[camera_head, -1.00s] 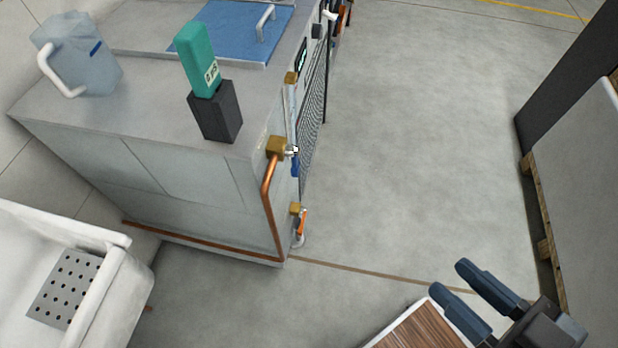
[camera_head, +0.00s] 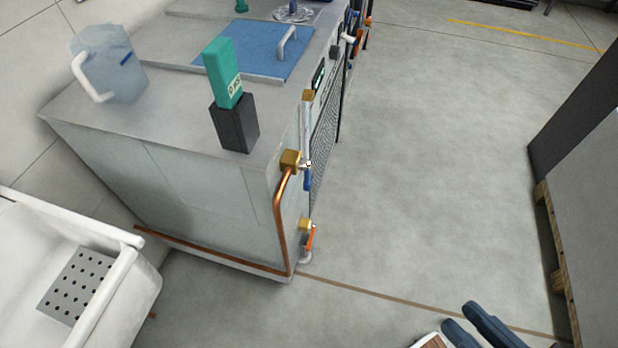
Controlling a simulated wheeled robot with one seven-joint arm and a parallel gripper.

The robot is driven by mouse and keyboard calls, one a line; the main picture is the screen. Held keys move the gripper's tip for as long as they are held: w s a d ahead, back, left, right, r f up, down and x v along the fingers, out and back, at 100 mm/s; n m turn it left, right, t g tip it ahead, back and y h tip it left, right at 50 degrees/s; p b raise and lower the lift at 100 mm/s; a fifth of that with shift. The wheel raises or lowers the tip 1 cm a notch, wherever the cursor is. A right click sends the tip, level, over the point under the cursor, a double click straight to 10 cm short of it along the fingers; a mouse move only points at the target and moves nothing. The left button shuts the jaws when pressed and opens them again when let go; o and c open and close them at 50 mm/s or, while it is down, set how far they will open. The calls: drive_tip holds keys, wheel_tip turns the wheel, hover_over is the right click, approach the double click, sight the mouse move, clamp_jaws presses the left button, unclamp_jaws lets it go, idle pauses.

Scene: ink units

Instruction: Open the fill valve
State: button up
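A brass valve (camera_head: 291,162) with a blue lever (camera_head: 308,181) sits high on the near corner of the grey ink unit (camera_head: 180,195). Its lever points down, and a copper pipe (camera_head: 279,225) runs into it from below. A second brass valve (camera_head: 305,225) with an orange lever (camera_head: 311,238) sits near the floor on the same corner. No label shows which is the fill valve. My gripper (camera_head: 458,317) is at the bottom right edge, partly cut off, well away from both valves. Its two dark blue fingers are apart with nothing visible between them.
On the unit's top are a translucent jug (camera_head: 110,75), a green bottle (camera_head: 222,72) in a black holder (camera_head: 235,125) and a blue lid (camera_head: 250,50). A white sink (camera_head: 145,285) is at the lower left. A pallet (camera_head: 553,245) stands at the right. The middle floor is clear.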

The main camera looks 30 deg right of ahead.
drive_tip(key=f+n+g, duration=0.1)
drive_tip(key=f, duration=0.3)
drive_tip(key=w+a+f+n+g, duration=0.1)
drive_tip(key=f, duration=0.3)
drive_tip(key=w+f+n+y, duration=0.1)
drive_tip(key=f+n, duration=0.1)
drive_tip(key=f, duration=0.2)
drive_tip(key=shift+w+a+g, duration=0.2)
drive_tip(key=shift+a+g, duration=0.1)
drive_tip(key=shift+g, duration=0.1)
clamp_jaws()
drive_tip(key=n+h+b, duration=0.2)
drive_tip(key=n+h, duration=0.3)
drive_tip(key=h, duration=0.9)
approach(306, 183)
drive_tip(key=shift+t, duration=0.4)
drive_tip(key=x, duration=0.2)
drive_tip(key=p+x, duration=0.1)
drive_tip(key=x, duration=0.1)
drive_tip(key=p+x, duration=0.1)
drive_tip(key=x, duration=0.1)
drive_tip(key=shift+w+d+f, duration=0.15)
drive_tip(key=shift+d+f, duration=0.2)
drive_tip(key=shift+d, duration=0.05)
